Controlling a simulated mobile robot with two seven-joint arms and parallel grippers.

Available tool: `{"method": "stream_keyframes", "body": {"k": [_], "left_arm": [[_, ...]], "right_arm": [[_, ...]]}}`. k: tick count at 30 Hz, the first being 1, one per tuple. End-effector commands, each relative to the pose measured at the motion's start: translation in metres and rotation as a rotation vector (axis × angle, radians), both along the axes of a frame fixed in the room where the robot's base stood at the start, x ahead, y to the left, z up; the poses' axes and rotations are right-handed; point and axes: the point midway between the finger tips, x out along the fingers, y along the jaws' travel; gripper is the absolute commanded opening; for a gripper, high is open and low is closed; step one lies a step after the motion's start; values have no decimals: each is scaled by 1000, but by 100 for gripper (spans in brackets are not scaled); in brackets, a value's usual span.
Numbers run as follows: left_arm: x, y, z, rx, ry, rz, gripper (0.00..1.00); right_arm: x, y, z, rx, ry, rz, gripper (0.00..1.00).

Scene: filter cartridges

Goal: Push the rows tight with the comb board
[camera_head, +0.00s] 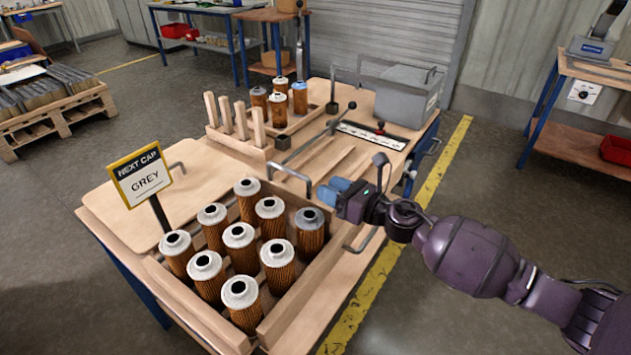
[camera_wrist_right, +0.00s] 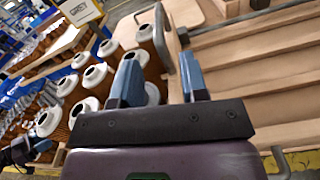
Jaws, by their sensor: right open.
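Several brown pleated filter cartridges (camera_head: 239,240) stand upright in rows in a wooden tray (camera_head: 295,305). Most have white caps; the one at the right corner (camera_head: 310,228) has a grey cap. The cartridges also show in the right wrist view (camera_wrist_right: 95,75). A wooden comb board (camera_head: 240,140) with several upright pegs stands behind the tray, apart from my grippers.
A sign (camera_head: 140,173) reading "NEXT CAP GREY" stands at the tray's left. A back tray (camera_head: 317,118) holds several more cartridges. A grey box (camera_head: 405,95) and a bar with black knobs (camera_head: 320,133) are at the bench's back right. Metal handles (camera_head: 290,172) rise beside the cartridge tray.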

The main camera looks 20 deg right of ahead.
Motion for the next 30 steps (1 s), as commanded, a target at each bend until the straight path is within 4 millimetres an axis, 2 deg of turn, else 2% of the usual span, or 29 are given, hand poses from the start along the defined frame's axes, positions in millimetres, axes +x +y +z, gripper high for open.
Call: {"method": "stream_keyframes", "body": {"k": [7,20,23,26,27,30], "left_arm": [[-1,0,-1,1,3,0,43],[-1,2,0,9,3,-7,43],[2,3,10,8,-11,-7,43],[9,3,30,9,-37,-7,43],[11,3,39,9,-49,-6,43],[15,3,61,9,-72,-5,43]], "right_arm": [[-18,-14,0,0,1,1,40],[-19,-15,4,0,-7,2,40],[-11,-12,33,-1,-47,9,40],[0,-1,87,-16,-120,34,40],[3,5,110,-26,-151,51,40],[6,27,160,-86,-233,104,40]]}}
